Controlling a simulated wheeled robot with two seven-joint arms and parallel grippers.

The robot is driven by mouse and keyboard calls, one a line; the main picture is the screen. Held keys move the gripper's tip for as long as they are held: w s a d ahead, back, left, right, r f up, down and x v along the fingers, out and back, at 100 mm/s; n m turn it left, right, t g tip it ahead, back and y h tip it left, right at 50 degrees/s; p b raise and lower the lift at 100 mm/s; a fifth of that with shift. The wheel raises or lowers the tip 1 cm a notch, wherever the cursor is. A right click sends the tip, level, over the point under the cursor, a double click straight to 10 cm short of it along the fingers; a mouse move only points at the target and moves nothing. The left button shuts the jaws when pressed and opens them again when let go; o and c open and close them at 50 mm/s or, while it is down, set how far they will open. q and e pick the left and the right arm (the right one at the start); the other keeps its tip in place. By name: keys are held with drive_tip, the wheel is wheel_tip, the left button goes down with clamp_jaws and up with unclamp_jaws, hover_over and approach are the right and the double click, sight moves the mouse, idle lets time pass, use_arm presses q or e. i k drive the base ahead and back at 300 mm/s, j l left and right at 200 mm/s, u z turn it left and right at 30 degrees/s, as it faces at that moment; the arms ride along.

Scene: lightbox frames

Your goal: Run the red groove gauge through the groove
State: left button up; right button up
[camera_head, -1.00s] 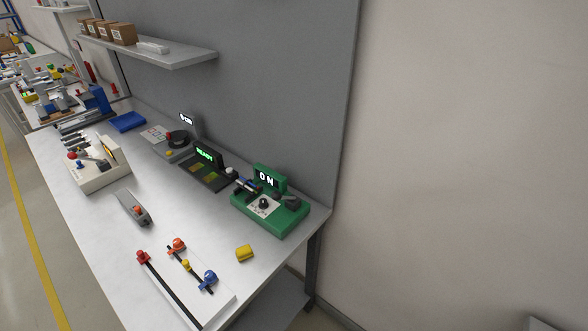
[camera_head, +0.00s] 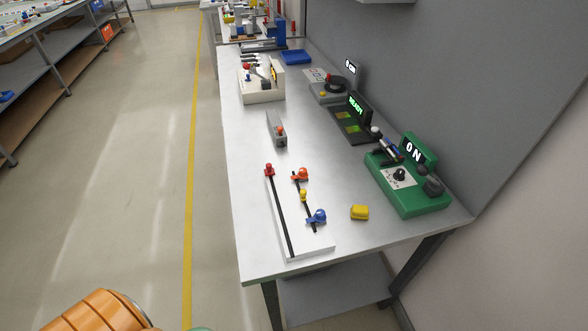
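A red gauge (camera_head: 269,169) stands at the far end of a long black groove on a white plate (camera_head: 318,247) near the front of the table. The groove (camera_head: 282,215) runs from the red gauge toward the plate's near edge. Whether the gauge sits inside the groove or just at its end is too small to tell. No gripper fingers show in this view.
A shorter black slot beside it carries orange (camera_head: 300,174), yellow (camera_head: 303,195) and blue (camera_head: 317,215) pieces. A yellow block (camera_head: 360,212) and a green device reading "ON" (camera_head: 412,190) are to the right. A grey tool (camera_head: 276,128) lies behind. Open floor (camera_head: 150,180) is at left.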

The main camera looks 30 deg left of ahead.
sight(270, 171)
drive_tip(key=u, duration=0.85)
